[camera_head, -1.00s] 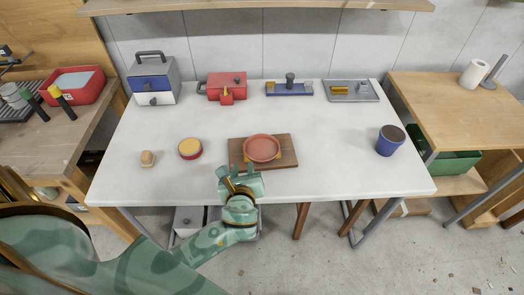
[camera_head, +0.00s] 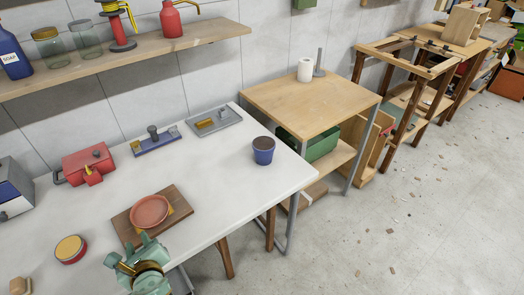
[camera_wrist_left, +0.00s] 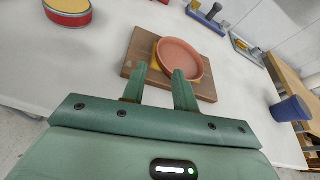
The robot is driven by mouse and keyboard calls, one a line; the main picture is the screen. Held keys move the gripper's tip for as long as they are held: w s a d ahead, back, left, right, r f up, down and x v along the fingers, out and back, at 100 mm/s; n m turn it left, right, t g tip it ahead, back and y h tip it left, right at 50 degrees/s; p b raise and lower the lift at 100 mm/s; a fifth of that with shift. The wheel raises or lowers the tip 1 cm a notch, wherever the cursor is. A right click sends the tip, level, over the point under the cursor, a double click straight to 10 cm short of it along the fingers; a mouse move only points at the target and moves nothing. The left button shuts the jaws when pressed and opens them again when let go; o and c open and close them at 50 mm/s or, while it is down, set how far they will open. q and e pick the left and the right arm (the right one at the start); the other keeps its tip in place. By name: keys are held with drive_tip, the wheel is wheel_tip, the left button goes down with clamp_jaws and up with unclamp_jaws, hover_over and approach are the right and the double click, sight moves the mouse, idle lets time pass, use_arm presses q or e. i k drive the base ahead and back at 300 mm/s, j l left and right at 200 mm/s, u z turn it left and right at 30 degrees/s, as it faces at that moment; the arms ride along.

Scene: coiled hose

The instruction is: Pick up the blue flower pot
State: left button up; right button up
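The blue flower pot (camera_head: 263,150), filled with dark soil, stands upright near the right end of the white table (camera_head: 215,165). It also shows at the right edge of the left wrist view (camera_wrist_left: 291,109). My left gripper (camera_head: 133,255) is at the front edge of the table, well to the left of the pot. In the left wrist view its two green fingers (camera_wrist_left: 160,88) are spread apart with nothing held between them. They point toward a wooden board (camera_head: 178,207) bearing a pinkish-red dish (camera_head: 149,212). My right gripper is in neither view.
A red-yellow round tin (camera_head: 70,249) is at left. White tabletop around the pot is clear. A wooden side table (camera_head: 310,100) stands right.

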sight(264, 147)
drive_tip(key=i+l, duration=0.45)
drive_tip(key=i+l+z, duration=0.1)
drive_tip(key=i+l, duration=0.3)
drive_tip(key=i, duration=0.3)
